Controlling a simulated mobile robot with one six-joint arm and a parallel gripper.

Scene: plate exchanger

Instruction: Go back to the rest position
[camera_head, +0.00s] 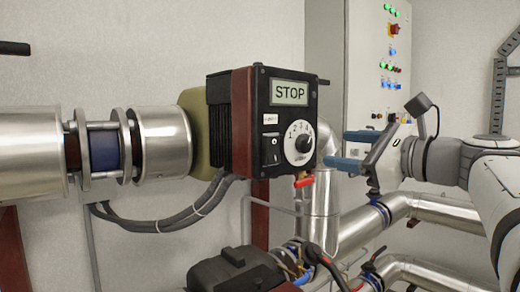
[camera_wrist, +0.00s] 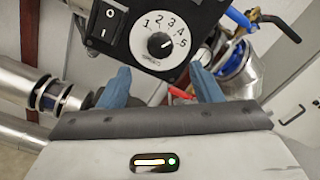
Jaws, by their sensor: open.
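My gripper (camera_head: 351,150) is open and empty, with its two blue fingers apart, just right of the black pump control box (camera_head: 263,160). Its fingers also show in the wrist view (camera_wrist: 160,90), pointing at the lower part of the box and apart from each other. The box front carries a display reading STOP (camera_head: 290,93), a white rotary dial (camera_head: 299,144) numbered 1 to 5, and a black rocker switch (camera_head: 271,149). In the wrist view the dial (camera_wrist: 158,42) and the switch (camera_wrist: 107,21) lie ahead of the fingers. I cannot tell the exact gap between the fingertips and the box.
Large silver pipes (camera_head: 165,143) run left of the box, and more pipes (camera_head: 407,208) lie below my arm. A red-handled valve (camera_head: 304,182) sits under the box. A grey cabinet (camera_head: 365,70) with lit buttons stands behind. Black cables (camera_head: 165,220) hang below the pipe.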

